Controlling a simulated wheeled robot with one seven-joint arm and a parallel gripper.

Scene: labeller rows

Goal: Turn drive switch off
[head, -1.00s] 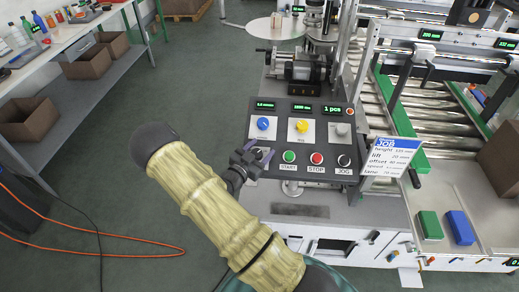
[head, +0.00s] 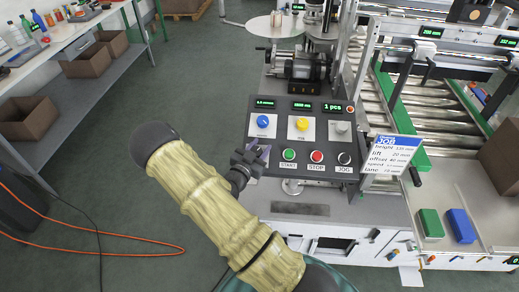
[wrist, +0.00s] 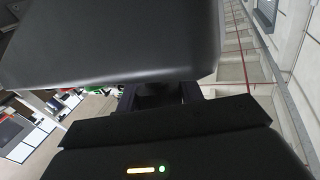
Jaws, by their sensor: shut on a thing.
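The dark control panel (head: 300,128) stands in the middle of the head view, with blue, yellow and grey knobs on its upper row. Below them are a green START button (head: 289,154), a red STOP button (head: 316,156) and a JOG button (head: 344,158). My gripper (head: 259,154) is at the panel's lower left, left of START. It is shut on the drive switch there, which its fingers mostly hide. In the wrist view, a large dark surface and the dark gripper body (wrist: 165,140) hide the switch.
A white job card (head: 395,155) stands at the panel's right. An orange cable (head: 110,253) runs over the floor at left, where a shelf holds brown boxes (head: 28,118).

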